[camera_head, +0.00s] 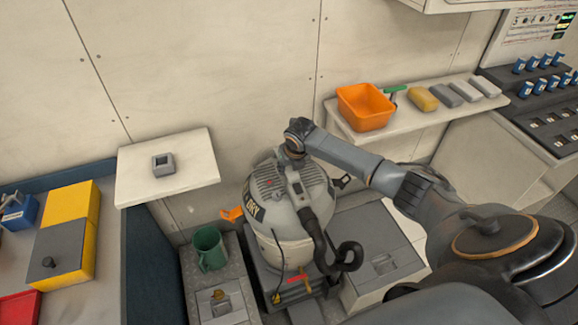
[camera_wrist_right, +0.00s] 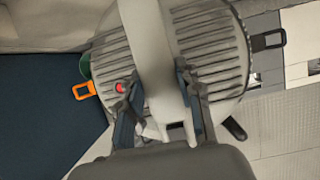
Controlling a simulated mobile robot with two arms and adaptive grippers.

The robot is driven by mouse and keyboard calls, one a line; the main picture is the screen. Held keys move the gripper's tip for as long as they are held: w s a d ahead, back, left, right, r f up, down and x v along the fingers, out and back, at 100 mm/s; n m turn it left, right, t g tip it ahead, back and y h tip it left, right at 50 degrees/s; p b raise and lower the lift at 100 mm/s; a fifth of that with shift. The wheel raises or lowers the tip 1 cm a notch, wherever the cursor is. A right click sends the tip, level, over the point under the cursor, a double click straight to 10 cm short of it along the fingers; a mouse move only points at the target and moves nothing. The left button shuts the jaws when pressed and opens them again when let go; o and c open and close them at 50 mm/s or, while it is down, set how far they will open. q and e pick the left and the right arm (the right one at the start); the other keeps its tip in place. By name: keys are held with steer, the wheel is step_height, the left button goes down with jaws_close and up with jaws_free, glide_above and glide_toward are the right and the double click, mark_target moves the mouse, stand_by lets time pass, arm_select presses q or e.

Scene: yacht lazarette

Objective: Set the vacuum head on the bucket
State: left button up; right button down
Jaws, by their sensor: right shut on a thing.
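The vacuum head (camera_head: 292,188) is a grey ribbed dome with a red button (camera_wrist_right: 120,88). It is directly above the pale grey bucket (camera_head: 283,252), in the middle of the head view. I see no clear gap between them, but cannot tell whether the head is fully seated. My right gripper (camera_head: 294,153) is at the top of the head, shut on its handle (camera_wrist_right: 157,60). An orange latch (camera_head: 232,214) sticks out at the left and a dark latch (camera_head: 341,182) at the right. My left gripper is not in view.
A black hose (camera_head: 335,256) curls in front of the bucket. A green mug (camera_head: 209,248) stands to its left. A small white shelf (camera_head: 190,184) is at the left. A wall shelf with an orange bin (camera_head: 365,107) is behind my right arm.

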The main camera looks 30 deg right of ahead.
steer(key=shift+w+r, duration=0.2)
steer(key=shift+r, duration=0.05)
